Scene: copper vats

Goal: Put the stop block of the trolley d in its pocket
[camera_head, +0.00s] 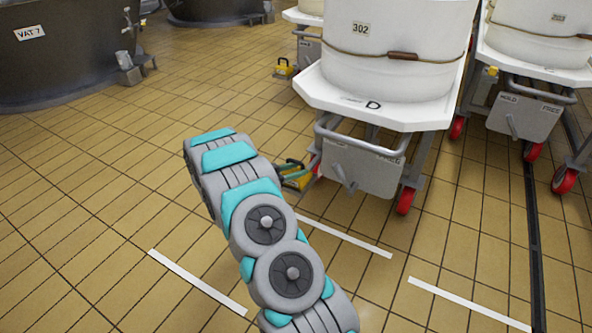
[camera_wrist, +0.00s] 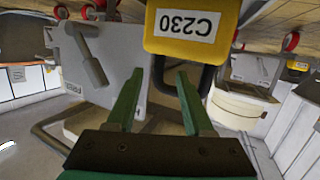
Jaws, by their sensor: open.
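Trolley d (camera_head: 370,100) has a white deck marked D and carries a white vat labelled 302. Below the deck hangs its grey front plate (camera_head: 362,165); the lever on it is hard to read. A yellow stop block (camera_head: 298,181) sits low at the plate's left side, partly hidden by my gripper (camera_head: 298,166). In the wrist view the block (camera_wrist: 188,46) bears the label C230 and has a dark handle loop (camera_wrist: 208,80). My gripper (camera_wrist: 160,74) is open, its green fingers close to the handle. I cannot tell whether they touch it. The pocket is not clearly visible.
Another trolley (camera_head: 525,110) with a HOLD/FREE plate stands at right. A second yellow block (camera_head: 283,69) lies behind at left, by another trolley. VAT 7 (camera_head: 60,50) stands back left. Tiled floor with white line marks (camera_head: 198,282) is clear at left and in front.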

